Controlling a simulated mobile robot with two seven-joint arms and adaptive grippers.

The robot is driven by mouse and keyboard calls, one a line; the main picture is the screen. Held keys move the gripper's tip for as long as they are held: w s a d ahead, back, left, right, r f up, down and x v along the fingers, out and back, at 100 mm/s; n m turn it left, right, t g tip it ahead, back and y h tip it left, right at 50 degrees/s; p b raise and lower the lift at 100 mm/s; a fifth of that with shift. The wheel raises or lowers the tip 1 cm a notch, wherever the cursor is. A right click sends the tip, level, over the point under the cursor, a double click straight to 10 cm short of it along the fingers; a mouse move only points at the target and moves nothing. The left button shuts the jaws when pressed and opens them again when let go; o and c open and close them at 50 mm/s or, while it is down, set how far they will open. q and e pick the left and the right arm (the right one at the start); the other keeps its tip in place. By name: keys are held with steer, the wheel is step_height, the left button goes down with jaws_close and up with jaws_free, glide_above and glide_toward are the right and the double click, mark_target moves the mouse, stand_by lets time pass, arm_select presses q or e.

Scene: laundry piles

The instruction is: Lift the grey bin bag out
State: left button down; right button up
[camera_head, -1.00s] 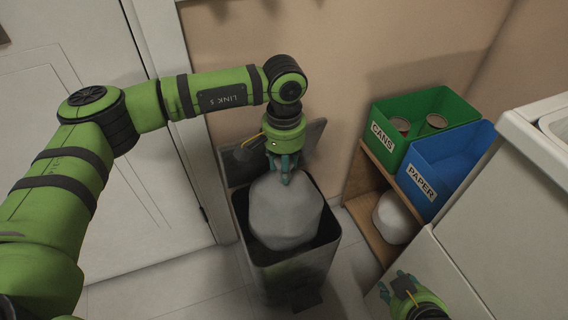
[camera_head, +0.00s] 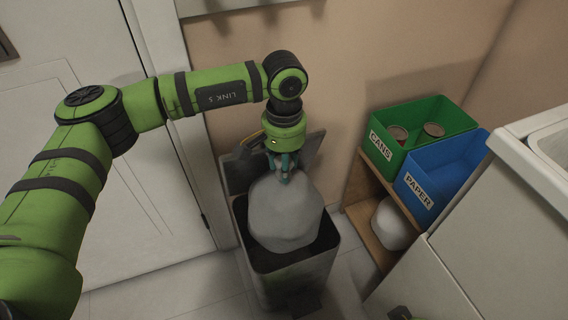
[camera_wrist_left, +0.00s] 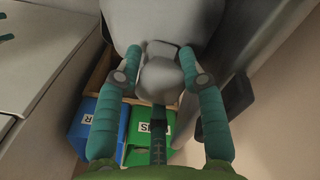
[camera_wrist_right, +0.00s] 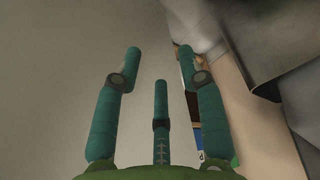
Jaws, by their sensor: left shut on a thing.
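The grey bin bag (camera_head: 284,212) is full and rounded, with its lower part inside the dark bin (camera_head: 290,275) and its upper part above the rim. My left gripper (camera_head: 283,172) is shut on the top of the bag from above. In the left wrist view the bag's gathered neck (camera_wrist_left: 160,72) sits between the fingers, with the grey body beyond. The bag's underside is hidden by the bin. My right gripper (camera_wrist_right: 160,52) is open and empty in the right wrist view; only a sliver of that arm shows at the head view's bottom edge.
The bin's lid (camera_head: 240,165) stands open behind the bag, close to my left gripper. A green CANS box (camera_head: 420,140) and a blue PAPER box (camera_head: 440,175) sit on a wooden shelf (camera_head: 380,240) to the right. A white door (camera_head: 110,200) is at left.

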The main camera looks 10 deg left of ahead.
arm_select(q)
steer(key=shift+r+p, duration=0.7)
steer(key=shift+r, duration=0.8)
steer(key=shift+r+p, duration=0.7)
steer(key=shift+r, duration=0.5)
steer(key=shift+r+p, duration=0.85)
steer(key=shift+r, duration=1)
arm_select(e)
step_height(320, 180, down, 13)
steer(key=s+g, duration=0.1)
steer(key=shift+s+r, duration=0.2)
steer(key=shift+s, duration=0.2)
